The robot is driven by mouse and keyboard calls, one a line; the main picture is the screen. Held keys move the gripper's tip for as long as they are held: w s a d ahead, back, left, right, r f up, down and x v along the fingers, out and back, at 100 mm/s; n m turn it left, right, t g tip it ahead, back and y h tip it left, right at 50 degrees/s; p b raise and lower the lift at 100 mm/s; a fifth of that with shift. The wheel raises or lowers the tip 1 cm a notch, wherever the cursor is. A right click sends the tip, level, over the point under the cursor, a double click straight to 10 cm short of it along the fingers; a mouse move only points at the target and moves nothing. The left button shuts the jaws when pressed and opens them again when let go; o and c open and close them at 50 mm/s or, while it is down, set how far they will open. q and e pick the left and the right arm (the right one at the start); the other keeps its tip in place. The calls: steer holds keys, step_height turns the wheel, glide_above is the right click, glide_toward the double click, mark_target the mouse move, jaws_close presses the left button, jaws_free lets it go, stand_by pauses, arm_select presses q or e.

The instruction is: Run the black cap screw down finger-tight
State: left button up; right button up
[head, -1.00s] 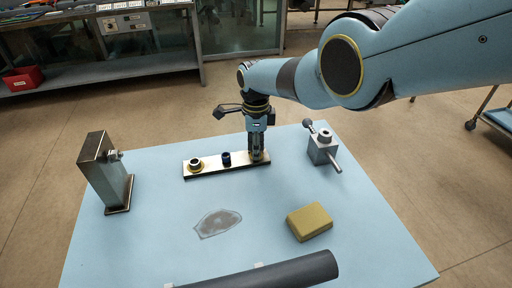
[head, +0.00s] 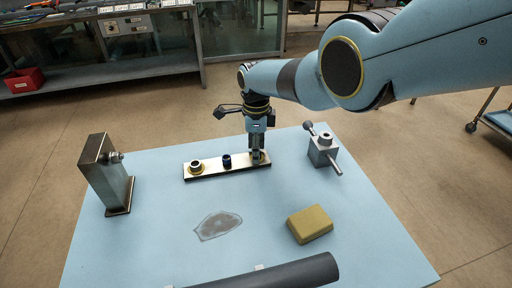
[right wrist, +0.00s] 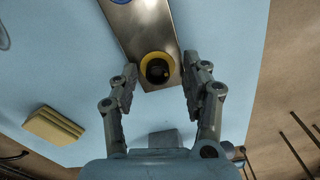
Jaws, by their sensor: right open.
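A metal plate (head: 210,170) lies on the blue table. At its right end in the head view my right gripper (head: 257,153) points straight down, partly hiding that end. In the right wrist view the black cap screw (right wrist: 158,71) sits inside a yellow ring on the plate (right wrist: 146,28). The open fingers of my right gripper (right wrist: 158,88) stand one on each side of it, apart from it, holding nothing. How far the screw is seated cannot be told. My left gripper is not in view.
A dark blue part (head: 227,161) and a yellow-ringed part (head: 196,167) stand on the plate. A grey block with a lever (head: 322,152) is to the right, a metal post (head: 108,175) left, a yellow sponge (head: 310,223) and a dark tube (head: 285,272) in front.

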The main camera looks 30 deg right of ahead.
steer(key=shift+r, duration=0.1)
step_height(320, 180, up, 12)
stand_by(0.5)
steer(key=shift+s, duration=0.1)
stand_by(0.6)
